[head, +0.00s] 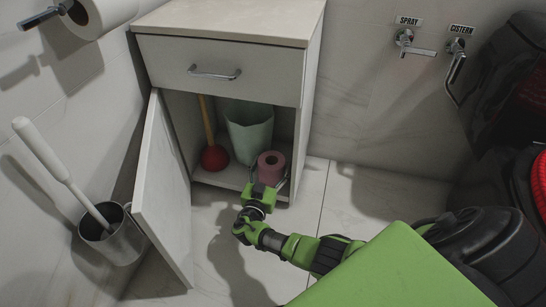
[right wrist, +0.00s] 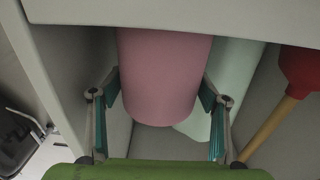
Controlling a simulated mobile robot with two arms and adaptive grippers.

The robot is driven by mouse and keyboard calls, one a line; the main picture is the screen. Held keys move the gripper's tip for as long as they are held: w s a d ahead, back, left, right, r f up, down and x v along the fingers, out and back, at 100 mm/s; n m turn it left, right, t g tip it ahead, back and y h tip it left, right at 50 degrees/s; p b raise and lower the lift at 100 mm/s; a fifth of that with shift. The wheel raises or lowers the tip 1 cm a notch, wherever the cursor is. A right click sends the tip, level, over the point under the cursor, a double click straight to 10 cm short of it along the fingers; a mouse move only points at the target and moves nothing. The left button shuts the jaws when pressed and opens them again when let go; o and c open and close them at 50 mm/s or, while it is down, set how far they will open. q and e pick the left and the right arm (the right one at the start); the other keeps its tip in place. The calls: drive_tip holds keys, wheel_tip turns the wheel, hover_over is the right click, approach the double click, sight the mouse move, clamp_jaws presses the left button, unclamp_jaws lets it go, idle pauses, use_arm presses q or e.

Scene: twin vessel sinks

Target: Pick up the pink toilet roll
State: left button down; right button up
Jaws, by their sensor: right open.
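The pink toilet roll (head: 271,165) stands upright on the floor of the open cabinet, at its right front. My right gripper (head: 268,182) reaches in at the cabinet's front edge and is at the roll. In the right wrist view the pink roll (right wrist: 163,75) fills the space ahead, with the right gripper's (right wrist: 160,95) two fingers spread open, one on each side of it. I cannot tell whether either finger touches the roll. My left gripper is not in view.
The cabinet (head: 310,90) has its door (head: 162,195) swung open on the left. Inside, a pale green bin (head: 249,130) stands behind the roll and a red plunger (head: 214,158) is to the left. A toilet brush holder (head: 112,240) stands left of the door.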

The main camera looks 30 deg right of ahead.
drive_tip(key=shift+w+d, duration=0.15)
drive_tip(key=c, duration=0.9)
drive_tip(key=shift+r, duration=0.1)
